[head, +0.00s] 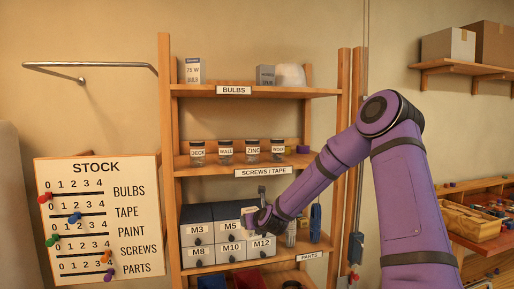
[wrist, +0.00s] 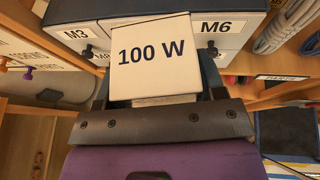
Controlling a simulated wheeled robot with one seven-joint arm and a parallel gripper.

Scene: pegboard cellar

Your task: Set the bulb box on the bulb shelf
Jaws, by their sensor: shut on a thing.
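The bulb box (wrist: 152,58), white with "100 W" on its face, is held in my gripper (wrist: 158,98), which is shut on it in the wrist view. In the head view my gripper (head: 258,217) is in front of the small-parts drawers, well below the bulb shelf; the box is hard to make out there. The bulb shelf (head: 215,91) is the top board of the wooden rack, labelled BULBS. A "75 W" box (head: 193,71) stands at its left end. A grey box (head: 265,75) and a pale rounded thing (head: 290,75) stand toward its right.
The bulb shelf has free room between the 75 W box and the grey box. Below it, jars (head: 225,152) line the middle shelf (head: 200,171). Drawers (head: 198,236) fill the shelf below. A STOCK board (head: 97,220) hangs at left; a wall rail (head: 95,66) is above it.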

